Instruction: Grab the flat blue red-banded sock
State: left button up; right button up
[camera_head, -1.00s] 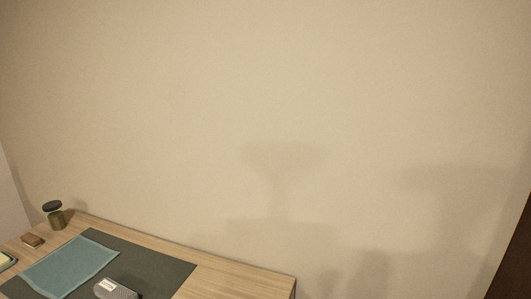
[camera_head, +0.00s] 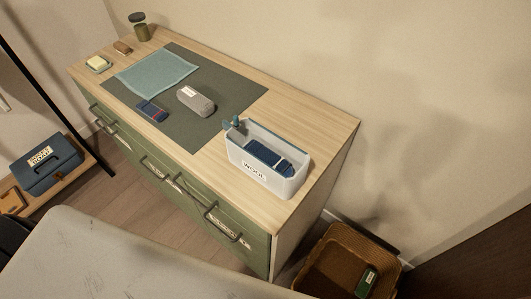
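The flat blue sock with a red band (camera_head: 152,111) lies on the dark grey-green mat (camera_head: 235,95) on top of the dresser, near its front edge. It is left of a rolled grey bundle with a pale label (camera_head: 196,102) and in front of a teal cloth (camera_head: 155,72). Nothing covers the sock. Neither of my grippers is in view.
A white bin labelled WOOL (camera_head: 289,184), holding dark blue items, stands on the dresser's right part. A jar (camera_head: 140,31) and soap dish (camera_head: 98,65) stand at the far left. A wicker basket (camera_head: 331,241) is on the floor. A pale surface (camera_head: 120,255) fills the lower left.

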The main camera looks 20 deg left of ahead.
aim_at(155, 114)
jog(key=u, duration=1.5)
